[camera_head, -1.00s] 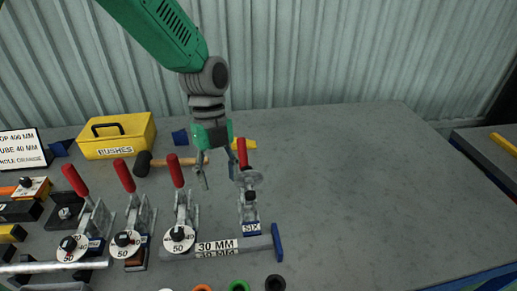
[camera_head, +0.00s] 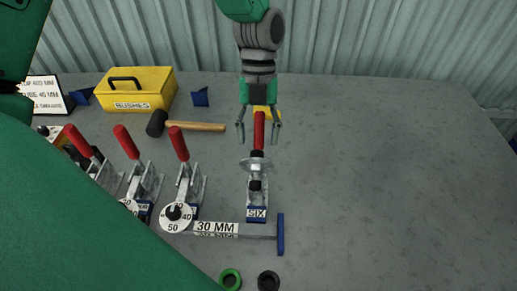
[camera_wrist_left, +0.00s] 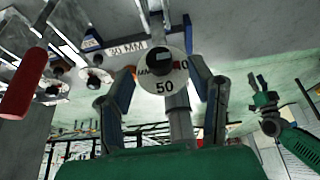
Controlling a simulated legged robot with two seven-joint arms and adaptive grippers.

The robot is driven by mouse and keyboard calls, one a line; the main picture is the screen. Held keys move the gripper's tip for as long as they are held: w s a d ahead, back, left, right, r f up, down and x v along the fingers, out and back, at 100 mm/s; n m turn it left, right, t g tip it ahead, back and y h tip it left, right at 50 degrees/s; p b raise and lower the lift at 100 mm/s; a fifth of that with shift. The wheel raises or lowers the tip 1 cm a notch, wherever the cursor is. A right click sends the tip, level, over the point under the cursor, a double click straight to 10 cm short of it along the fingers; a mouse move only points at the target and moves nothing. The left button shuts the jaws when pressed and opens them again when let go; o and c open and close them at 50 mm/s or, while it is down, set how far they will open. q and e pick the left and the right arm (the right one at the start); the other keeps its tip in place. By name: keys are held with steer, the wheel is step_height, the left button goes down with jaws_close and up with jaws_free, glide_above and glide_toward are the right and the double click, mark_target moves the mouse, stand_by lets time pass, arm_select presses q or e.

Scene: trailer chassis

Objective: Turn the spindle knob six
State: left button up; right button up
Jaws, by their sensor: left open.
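The station labelled SIX (camera_head: 256,213) stands right of centre on the table. In the left wrist view, a white dial (camera_wrist_left: 164,88) marked 50 with a dark spindle knob (camera_wrist_left: 159,60) lies ahead between the open fingers of the left gripper (camera_wrist_left: 163,75). No finger visibly touches the knob. My right gripper (camera_wrist_left: 259,84) shows small in the background, its fingers apart.
Several red-handled clamps with dials (camera_head: 174,217) stand left of SIX. A bar labelled 30 MM (camera_head: 255,231) ends in a blue plate (camera_head: 281,234). A hammer (camera_head: 195,126) and yellow box (camera_head: 140,88) lie behind. A green arm part hides the lower left. The table's right is clear.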

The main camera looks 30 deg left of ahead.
mark_target(257, 151)
arm_select(q)
steer(key=x, duration=0.4)
steer(key=shift+s+d, duration=0.1)
steer(key=shift+s, duration=0.15)
steer(key=shift+f, duration=0.15)
steer(key=shift+w, duration=0.1)
steer(key=shift+c, duration=0.4)
jaws_close()
